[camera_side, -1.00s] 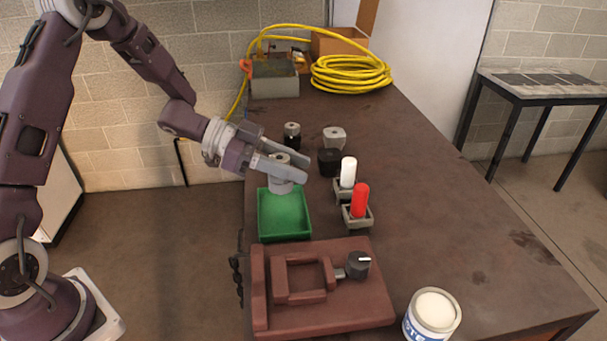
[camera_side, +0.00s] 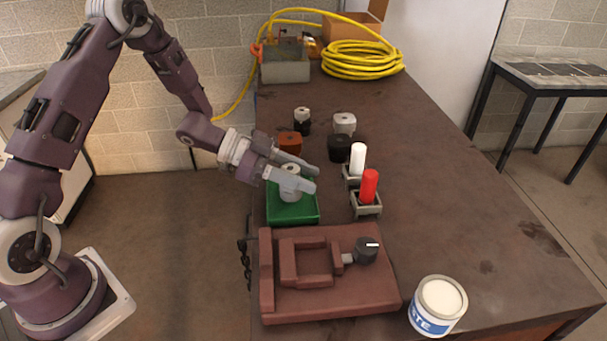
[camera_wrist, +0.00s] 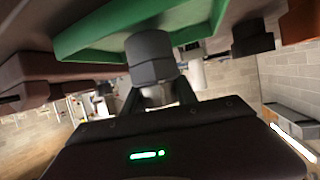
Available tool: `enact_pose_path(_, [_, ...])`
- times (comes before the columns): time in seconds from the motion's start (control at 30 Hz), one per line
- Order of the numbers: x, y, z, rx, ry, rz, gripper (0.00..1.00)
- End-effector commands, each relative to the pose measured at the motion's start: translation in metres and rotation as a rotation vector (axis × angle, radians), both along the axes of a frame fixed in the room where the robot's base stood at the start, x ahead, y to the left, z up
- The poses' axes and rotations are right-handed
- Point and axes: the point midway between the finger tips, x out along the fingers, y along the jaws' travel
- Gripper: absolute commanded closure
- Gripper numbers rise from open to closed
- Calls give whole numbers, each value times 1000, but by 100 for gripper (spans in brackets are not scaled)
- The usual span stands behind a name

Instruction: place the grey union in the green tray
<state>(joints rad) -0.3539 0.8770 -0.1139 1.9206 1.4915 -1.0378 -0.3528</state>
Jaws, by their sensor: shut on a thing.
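The grey union (camera_side: 291,186) is a short grey cylinder with a hole in its top. My gripper (camera_side: 305,178) is shut on it, with a finger on either side. The union is upright, inside or just above the green tray (camera_side: 293,215); I cannot tell whether it touches the tray floor. In the wrist view the grey union (camera_wrist: 151,56) shows between the fingers, against the green tray (camera_wrist: 95,35).
Behind the tray stand an orange-brown fitting (camera_side: 289,142), a black one (camera_side: 340,148) and a light grey one (camera_side: 344,123). White (camera_side: 357,158) and red (camera_side: 369,187) cylinders stand in small holders to the right. A red-brown vise (camera_side: 330,275) is in front.

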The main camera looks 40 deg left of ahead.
Motion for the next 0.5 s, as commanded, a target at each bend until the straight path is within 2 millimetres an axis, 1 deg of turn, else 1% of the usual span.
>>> enact_pose_path(0.5, [0, 0, -9, -2, 0, 0, 100])
